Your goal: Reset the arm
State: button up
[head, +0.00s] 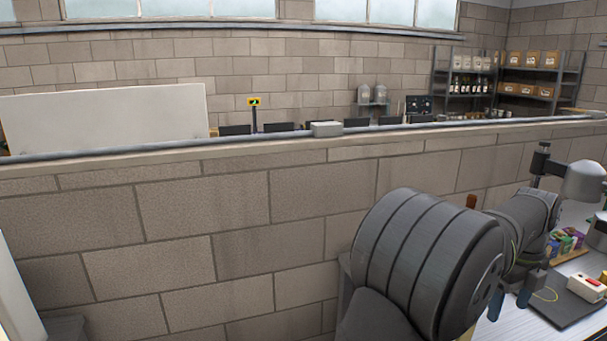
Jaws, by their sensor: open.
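My arm fills the lower right of the head view, its large dark grey ribbed joint close to the camera. Beyond it, my gripper (511,300) shows low behind the arm, over the edge of the bench (497,332). Its two blue fingertips stand apart, and I see nothing between them. The upper part of the gripper is hidden by my arm.
On the bench are a dark mat (566,308), a red-and-white box (588,288) and a rack of small coloured items (566,243). A block wall (200,220) with a pipe along its top stands ahead. Shelves (470,85) stand beyond.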

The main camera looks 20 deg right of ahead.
jog(key=w+a+n, duration=0.1)
jog(key=w+a, duration=0.3)
jog(key=w, duration=0.4)
jog(key=w+a+f+n, duration=0.1)
jog(key=w+a+n, duration=0.1)
jog(key=w+a, duration=0.35)
jog(key=w+a+n, duration=0.1)
jog(key=w+a, duration=0.2)
jog(key=w, duration=0.7)
jog(key=w+a+f+n, duration=0.1)
jog(key=w+a+n, duration=0.1)
jog(key=w+a, duration=0.6)
jog(key=w+a+n, duration=0.1)
jog(key=w+a, duration=0.6)
jog(key=a, duration=0.6)
jog(key=shift+w+f+n, duration=0.35)
jog(key=shift+n, duration=0.05)
jog(key=shift+o, duration=0.2)
